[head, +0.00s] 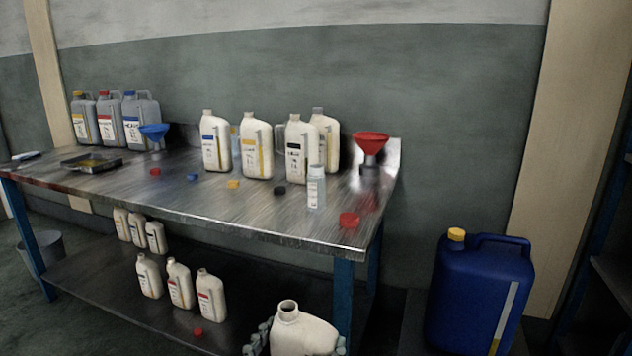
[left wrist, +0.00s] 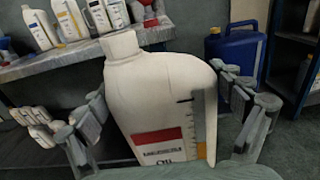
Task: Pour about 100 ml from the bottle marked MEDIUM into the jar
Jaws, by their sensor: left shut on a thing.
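The white bottle with a red label band reading MEDIUM OIL (left wrist: 155,95) is upright between the fingers of my left gripper (head: 299,341), which is shut on it. The bottle also shows in the head view (head: 300,328), with its open neck uncapped and its lower part cut off by the frame. It is in front of the table, lower than the tabletop. A small clear jar with a white label (head: 316,190) stands upright near the table's front right edge; I cannot tell its level. My right gripper is not in view.
The metal table (head: 215,205) holds several white bottles (head: 257,147), a red funnel (head: 370,147), a blue funnel (head: 154,133), grey cans (head: 142,120) and loose caps, including a red one (head: 349,219). A blue canister (head: 480,295) stands right of the table. Smaller bottles fill the lower shelf.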

